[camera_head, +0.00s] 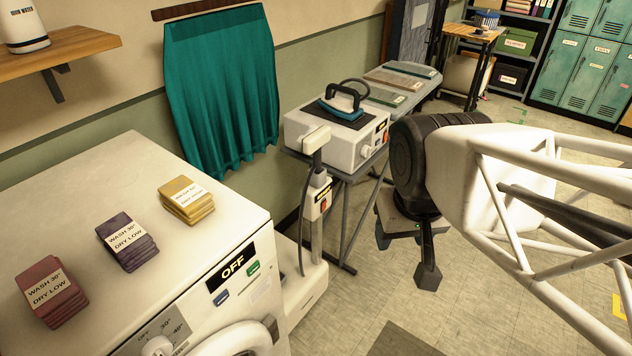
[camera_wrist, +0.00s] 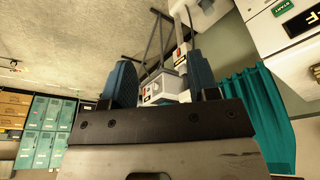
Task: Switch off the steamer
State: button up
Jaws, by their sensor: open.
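A white upright unit with a hose and a pole, which looks like the steamer (camera_head: 320,194), stands between the washing machine and the ironing table. A small red-marked label or control shows on its box; its setting is too small to read. In the wrist view its pole and box (camera_wrist: 181,54) appear upside down beyond the fingers. My gripper (camera_head: 407,256) is open and empty, right of the steamer and apart from it. Its two blue fingers (camera_wrist: 162,84) frame the white iron station in the wrist view.
The white iron station (camera_head: 340,143) carries an iron (camera_head: 341,102) behind the steamer. The washing machine (camera_head: 110,210), with an OFF sign and several cloth stacks, is at left. A teal curtain (camera_head: 222,90) hangs behind. Open floor (camera_head: 480,310) lies at front right.

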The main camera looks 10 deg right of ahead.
jog(key=c, duration=0.5)
jog(key=shift+w+a+f, duration=0.1)
jog(key=shift+w+a, duration=0.05)
jog(key=shift+w, duration=0.15)
grip_shut()
jog(key=w+a+f+m+g+y, duration=0.1)
jog(key=w+f+m+y, duration=0.35)
jog(key=w+f, duration=0.4)
jog(key=w+a+f+m+g+y, duration=0.1)
jog(key=w+f+m+y, duration=0.35)
jog(key=w, duration=0.75)
jog(key=w+a+f+m+g+y, duration=0.1)
jog(key=w+a+f+m+y, duration=0.1)
jog(key=w+f+m+y, duration=0.65)
jog(key=w+d+f+m+t+h, duration=0.1)
jog(key=w+d+f+m+t, duration=0.2)
jog(key=f, duration=0.6)
jog(key=w+d+f+m+t+h, duration=0.1)
jog(key=w+d+f+m+t, duration=0.2)
jog(key=w+d+f+t, duration=0.3)
jog(key=w+d+f+m+t+h, duration=0.1)
jog(key=w+d+f+m+t, duration=0.2)
jog(key=f, duration=1)
jog(key=w+d+t, duration=0.2)
jog(key=w, duration=0.2)
jog(key=shift+w+f+h, duration=0.1)
jog(key=shift+h, duration=0.15)
